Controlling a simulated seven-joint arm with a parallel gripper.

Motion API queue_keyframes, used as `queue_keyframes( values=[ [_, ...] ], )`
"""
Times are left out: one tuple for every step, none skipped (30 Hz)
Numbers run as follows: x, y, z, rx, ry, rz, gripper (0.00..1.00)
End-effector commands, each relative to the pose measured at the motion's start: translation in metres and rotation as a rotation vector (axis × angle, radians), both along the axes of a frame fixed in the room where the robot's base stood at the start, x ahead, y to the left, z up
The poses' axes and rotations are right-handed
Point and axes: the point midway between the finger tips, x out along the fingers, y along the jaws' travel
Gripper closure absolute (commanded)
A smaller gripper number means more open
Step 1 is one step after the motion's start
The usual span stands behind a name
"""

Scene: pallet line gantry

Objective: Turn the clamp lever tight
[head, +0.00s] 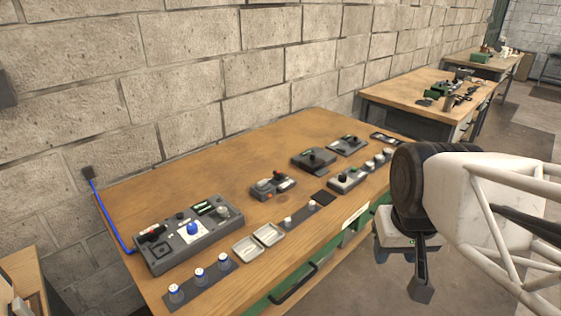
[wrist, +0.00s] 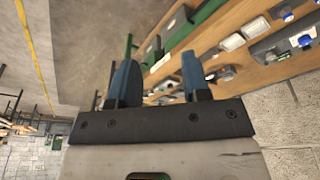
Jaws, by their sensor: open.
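My gripper (head: 403,268) hangs in front of the bench's right part, beyond its front edge and apart from everything on it. In the wrist view my gripper (wrist: 159,62) has its two fingers spread with nothing between them. I cannot tell for certain which part is the clamp lever. A dark grey block with a black lever-like handle (head: 314,158) sits toward the back of the bench. A smaller unit with a grey handle and a red button (head: 272,186) lies left of it. Another flat dark unit (head: 347,145) lies to its right.
The wooden bench (head: 180,190) stands against a block wall. A large grey control box (head: 187,238) with a blue button is at its left end. Open floor lies right of the bench.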

Motion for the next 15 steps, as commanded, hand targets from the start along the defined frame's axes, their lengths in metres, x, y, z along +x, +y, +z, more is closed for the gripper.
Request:
queue_keyframes(
  values=[
    [0.009, 0.001, 0.003, -0.001, 0.004, 0.010, 0.56],
    [0.014, 0.002, 0.005, -0.002, 0.006, 0.017, 0.56],
    [0.022, 0.003, 0.007, -0.004, 0.010, 0.026, 0.56],
    [0.028, 0.004, 0.009, -0.004, 0.011, 0.033, 0.56],
    [0.034, 0.005, 0.011, -0.005, 0.014, 0.041, 0.56],
    [0.042, 0.006, 0.013, -0.007, 0.018, 0.053, 0.56],
    [0.049, 0.007, 0.015, -0.009, 0.020, 0.060, 0.56],
    [0.056, 0.008, 0.017, -0.010, 0.023, 0.068, 0.56],
    [0.065, 0.010, 0.019, -0.011, 0.026, 0.078, 0.56],
    [0.072, 0.011, 0.021, -0.012, 0.028, 0.087, 0.56],
    [0.079, 0.012, 0.022, -0.014, 0.032, 0.096, 0.56],
    [0.088, 0.014, 0.024, -0.015, 0.034, 0.107, 0.56],
    [0.095, 0.015, 0.025, -0.016, 0.037, 0.115, 0.56],
    [0.101, 0.016, 0.026, -0.017, 0.039, 0.123, 0.56],
    [0.111, 0.018, 0.028, -0.019, 0.042, 0.135, 0.56]
  ],
)
